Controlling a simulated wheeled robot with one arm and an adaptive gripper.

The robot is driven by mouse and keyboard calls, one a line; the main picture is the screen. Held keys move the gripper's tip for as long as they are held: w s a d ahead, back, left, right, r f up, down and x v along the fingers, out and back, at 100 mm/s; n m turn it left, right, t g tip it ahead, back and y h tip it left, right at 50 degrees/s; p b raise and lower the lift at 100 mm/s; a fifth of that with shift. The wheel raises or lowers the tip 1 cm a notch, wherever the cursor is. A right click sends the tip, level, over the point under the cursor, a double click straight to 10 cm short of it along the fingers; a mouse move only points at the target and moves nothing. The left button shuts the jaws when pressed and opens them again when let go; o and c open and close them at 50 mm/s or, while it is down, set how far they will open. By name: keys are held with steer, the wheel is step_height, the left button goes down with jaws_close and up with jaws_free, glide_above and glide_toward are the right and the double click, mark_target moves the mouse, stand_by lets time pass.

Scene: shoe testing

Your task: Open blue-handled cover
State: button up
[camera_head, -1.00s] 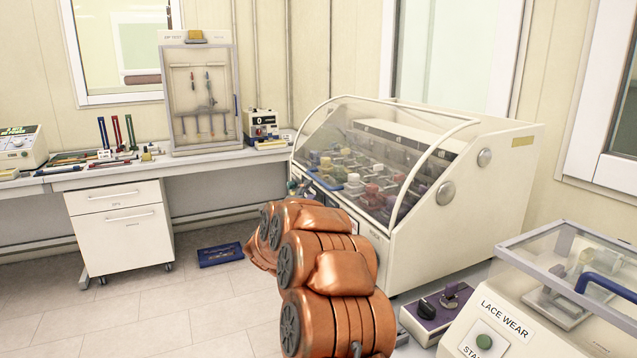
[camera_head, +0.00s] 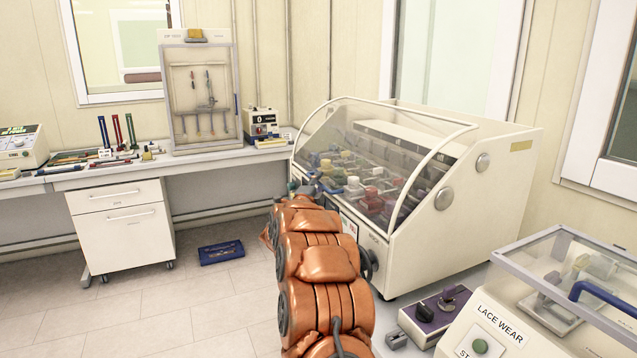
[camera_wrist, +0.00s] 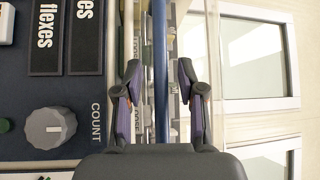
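A large cream machine (camera_head: 470,215) in the head view has a curved clear cover (camera_head: 400,118) with a white rim, and it is down over rows of coloured pieces. My gripper (camera_head: 305,188) is at the cover's front lower edge, small and partly hidden by my arm. In the wrist view a dark blue bar (camera_wrist: 160,40) runs upright between the two fingers of my gripper (camera_wrist: 159,85). The fingers are apart, with a gap visible on both sides of the bar. Another blue handle (camera_head: 603,294) is on the clear lid of the LACE WEAR machine at right.
A dark panel with a grey knob (camera_wrist: 50,128) marked COUNT lies left of the fingers in the wrist view. A purple control box (camera_head: 436,308) stands beside the LACE WEAR machine (camera_head: 500,325). A blue tray (camera_head: 221,252) lies on the floor at left, with clear floor around it.

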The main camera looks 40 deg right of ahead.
jaws_close()
stand_by(0.3)
stand_by(0.5)
